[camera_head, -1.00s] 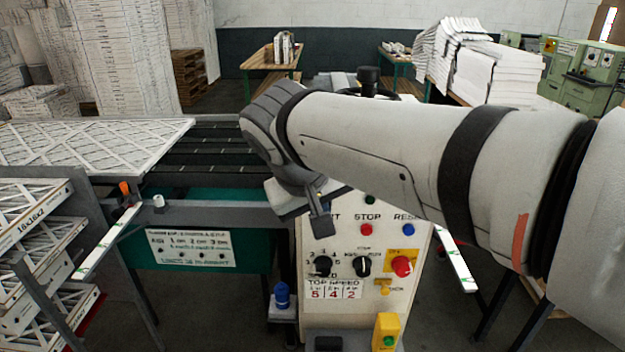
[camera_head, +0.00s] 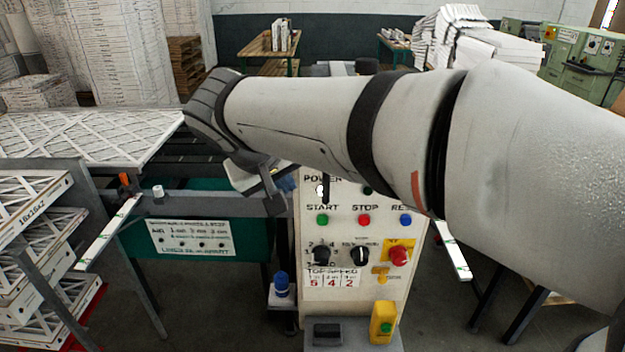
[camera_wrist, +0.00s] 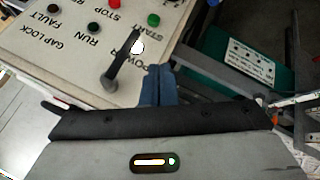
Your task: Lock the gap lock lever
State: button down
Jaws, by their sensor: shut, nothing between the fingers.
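A dark lever (camera_wrist: 122,66) stands out from the control panel (camera_wrist: 75,70) in the wrist view, near the GAP LOCK and POWER lettering. I take it for the gap lock lever. Its tip overlaps a lit white lamp (camera_wrist: 138,46). In the head view the lever (camera_head: 326,186) shows as a small dark upright piece below POWER. My gripper (camera_wrist: 158,72) is shut and empty, its blue-grey fingers just right of the lever in the wrist view. I cannot tell whether they touch it. In the head view my gripper (camera_head: 278,190) is at the panel's upper left edge.
START (camera_head: 322,220), STOP (camera_head: 364,220) and RESET buttons sit below the lever, with a red knob (camera_head: 398,256) lower right. A grey rail (camera_head: 215,207) runs left of the panel. A blue-capped item (camera_head: 281,285) stands beside the panel's lower left.

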jog(key=shift+w+d+f+p, duration=1.35)
jog(key=shift+w+d+f, duration=1.15)
jog(key=shift+w, duration=0.1)
